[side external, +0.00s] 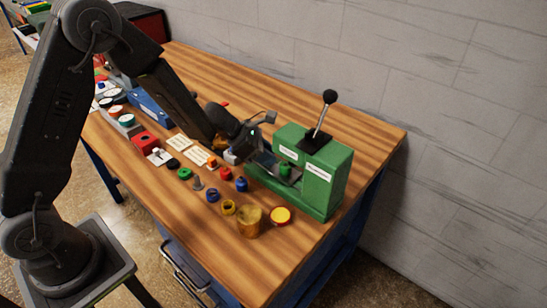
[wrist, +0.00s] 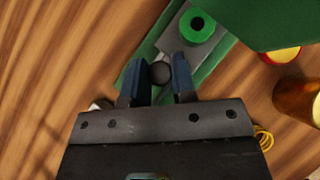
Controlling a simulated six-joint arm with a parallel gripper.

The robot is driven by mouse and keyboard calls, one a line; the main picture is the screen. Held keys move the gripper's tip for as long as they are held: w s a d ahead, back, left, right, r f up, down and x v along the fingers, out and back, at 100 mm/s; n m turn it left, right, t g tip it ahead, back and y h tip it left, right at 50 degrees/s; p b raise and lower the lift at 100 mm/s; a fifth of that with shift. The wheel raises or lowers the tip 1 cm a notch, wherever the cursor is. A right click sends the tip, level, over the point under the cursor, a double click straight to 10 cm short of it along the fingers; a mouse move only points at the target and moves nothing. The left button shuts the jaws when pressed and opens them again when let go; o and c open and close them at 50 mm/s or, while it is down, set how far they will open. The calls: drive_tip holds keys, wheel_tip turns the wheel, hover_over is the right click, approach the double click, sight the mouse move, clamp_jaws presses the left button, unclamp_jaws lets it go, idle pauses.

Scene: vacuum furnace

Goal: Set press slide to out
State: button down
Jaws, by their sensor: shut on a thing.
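The green press (side external: 315,176) stands near the right end of the wooden table, with a black-knobbed lever upright on top. Its grey slide plate (wrist: 196,50) carries a green ring-shaped part (wrist: 197,26), which also shows in the side view (side external: 285,171). My gripper (wrist: 160,75) is shut on a dark round knob (wrist: 160,72) at the near end of the slide, with one blue finger on each side. In the side view my gripper (side external: 246,150) is at the left side of the press, and its fingertips are hard to make out.
A brown cup (side external: 250,222) and a red-rimmed yellow disc (side external: 281,215) stand in front of the press. Several small coloured parts (side external: 212,195) lie to the left. A red block (side external: 145,141) and a blue box (side external: 150,108) are farther left. A grey wall is behind.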

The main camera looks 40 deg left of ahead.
drive_tip(key=a, duration=0.8)
drive_tip(key=shift+a, duration=0.1)
drive_tip(key=c, duration=1)
unclamp_jaws()
drive_tip(key=shift+o, duration=0.2)
drive_tip(key=shift+r, duration=0.1)
drive_tip(key=v, duration=1.3)
drive_tip(key=shift+s+r, duration=0.2)
drive_tip(key=shift+s, duration=0.05)
drive_tip(key=shift+a, duration=0.15)
